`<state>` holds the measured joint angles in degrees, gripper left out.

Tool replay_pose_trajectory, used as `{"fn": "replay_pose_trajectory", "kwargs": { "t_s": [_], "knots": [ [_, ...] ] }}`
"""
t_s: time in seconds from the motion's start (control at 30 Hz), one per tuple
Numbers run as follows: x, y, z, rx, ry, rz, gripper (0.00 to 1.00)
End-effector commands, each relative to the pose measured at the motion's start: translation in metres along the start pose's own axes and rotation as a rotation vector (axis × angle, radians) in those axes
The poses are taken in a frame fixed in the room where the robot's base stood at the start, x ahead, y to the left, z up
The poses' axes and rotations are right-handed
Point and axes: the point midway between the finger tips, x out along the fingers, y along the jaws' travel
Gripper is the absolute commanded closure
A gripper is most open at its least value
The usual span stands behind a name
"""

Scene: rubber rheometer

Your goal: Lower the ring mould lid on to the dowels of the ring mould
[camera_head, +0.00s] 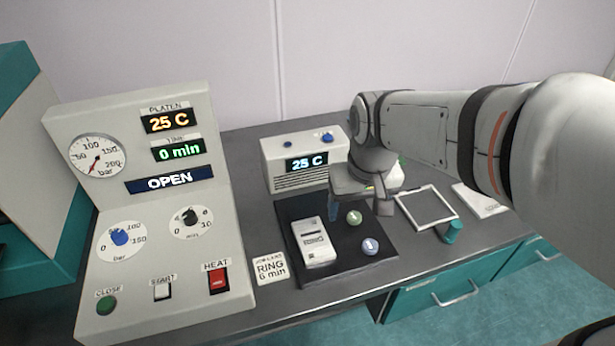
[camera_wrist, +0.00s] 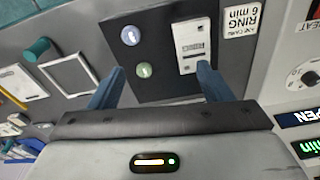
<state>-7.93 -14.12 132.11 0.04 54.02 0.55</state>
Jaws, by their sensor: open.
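The ring mould (camera_head: 314,244) is a pale block marked RING on the black mat (camera_head: 345,263). It also shows in the wrist view (camera_wrist: 191,46), at the upper right. Its top looks covered by a pale plate carrying the label. I cannot make out a separate lid, the dowels or a seam. My gripper (camera_head: 360,209) is open and points down over the back right of the mat. In the wrist view its two blue fingers (camera_wrist: 160,84) stand wide apart with nothing between them. The mould lies beyond the right finger, apart from the grip.
A 25 C display box (camera_head: 305,160) stands behind. The control panel (camera_head: 150,200) is left. A pale-rimmed tray (camera_head: 402,207) and teal cylinder (camera_head: 453,231) are right.

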Motion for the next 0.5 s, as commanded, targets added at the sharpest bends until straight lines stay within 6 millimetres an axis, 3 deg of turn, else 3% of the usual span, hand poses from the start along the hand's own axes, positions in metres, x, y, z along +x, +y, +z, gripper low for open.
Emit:
{"fn": "replay_pose_trajectory", "kwargs": {
  "t_s": [0.03,0.2,0.33,0.5],
  "knots": [
    [0.026,-0.012,-0.011,-0.032,-0.032,-0.004,0.24],
    [0.067,-0.044,-0.042,-0.107,-0.101,-0.009,0.10],
    [0.084,-0.060,-0.053,-0.138,-0.131,-0.008,0.09],
    [0.100,-0.066,-0.056,-0.149,-0.143,-0.008,0.09]
  ]
}}
